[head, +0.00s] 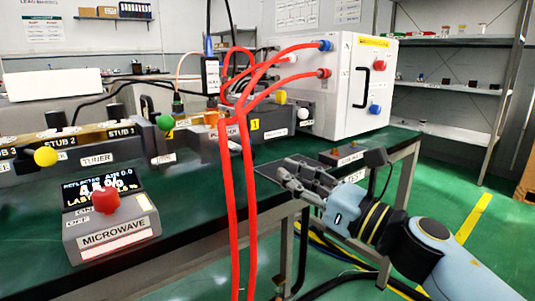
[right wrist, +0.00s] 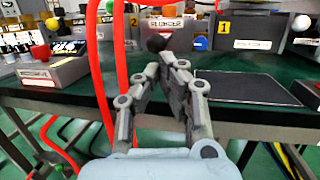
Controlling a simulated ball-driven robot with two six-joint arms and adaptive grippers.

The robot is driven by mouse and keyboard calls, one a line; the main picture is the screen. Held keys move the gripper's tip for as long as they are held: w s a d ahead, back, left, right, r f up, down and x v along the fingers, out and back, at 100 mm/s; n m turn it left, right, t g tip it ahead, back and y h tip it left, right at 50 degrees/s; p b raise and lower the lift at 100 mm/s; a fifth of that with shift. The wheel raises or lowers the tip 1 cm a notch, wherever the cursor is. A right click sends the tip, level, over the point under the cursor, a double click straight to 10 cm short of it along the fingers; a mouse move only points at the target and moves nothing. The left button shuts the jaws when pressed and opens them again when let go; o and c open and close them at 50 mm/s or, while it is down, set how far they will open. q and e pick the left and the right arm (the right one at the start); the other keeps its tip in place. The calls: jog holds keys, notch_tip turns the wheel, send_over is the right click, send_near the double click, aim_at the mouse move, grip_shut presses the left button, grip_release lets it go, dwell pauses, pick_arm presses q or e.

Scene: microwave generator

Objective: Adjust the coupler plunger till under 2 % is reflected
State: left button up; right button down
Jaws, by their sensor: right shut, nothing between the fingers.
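The grey microwave control box (head: 112,232) has a red knob (head: 105,200) and a dark display (head: 97,186). The display shows a reflected reading that looks like forty-odd percent; the red knob partly covers the lower line. My right gripper (head: 284,170) is shut and empty, over the front edge of the bench. In the right wrist view its fingertips (right wrist: 172,62) point at the bench, just below a dark round knob (right wrist: 157,43). A white label (right wrist: 162,25), blurred but apparently reading plunger, is above that knob. My left gripper is not in view.
Red hoses (head: 237,190) hang from the white cabinet (head: 345,85) in front of the bench, left of my right gripper. Yellow (head: 46,156), green (head: 164,122) and white (head: 303,113) ball knobs line the equipment. A dark flat pad (right wrist: 262,88) lies on the bench.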

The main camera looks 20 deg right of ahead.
aim_at(246, 154)
jog(key=shift+x, duration=2.75)
jog(key=shift+f, duration=0.1)
jog(key=shift+w+a+p, duration=0.3)
jog(key=shift+w, duration=0.25)
